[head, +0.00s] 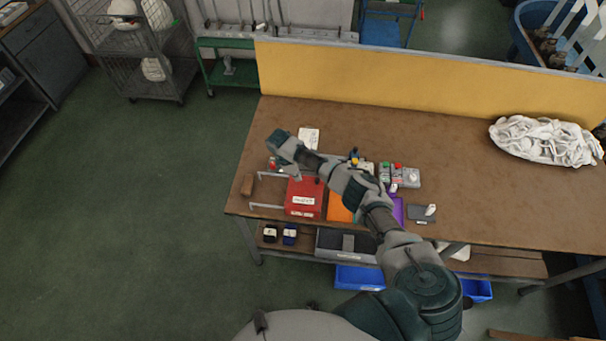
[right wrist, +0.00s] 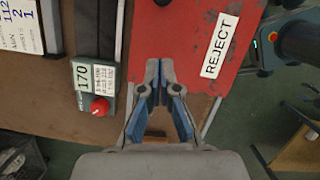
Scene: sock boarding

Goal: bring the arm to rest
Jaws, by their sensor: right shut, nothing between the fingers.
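My right arm reaches in from the lower right in the head view, over the workbench (head: 440,205). Its gripper (head: 293,171) is at the bench's left part, beside and above the red box (head: 304,199). In the right wrist view, the gripper (right wrist: 160,72) has its fingers together with nothing between them. The red surface marked REJECT (right wrist: 219,47) lies beyond the fingertips there; I cannot tell whether they touch it. My left gripper is not in view.
A grey unit marked 170 with a red knob (right wrist: 99,107) is left of the fingers. Metal bars (head: 266,207), an orange item (head: 340,209) and small control boxes (head: 408,177) crowd the bench. White cloth (head: 545,140) lies far right. A yellow panel (head: 430,85) closes the back.

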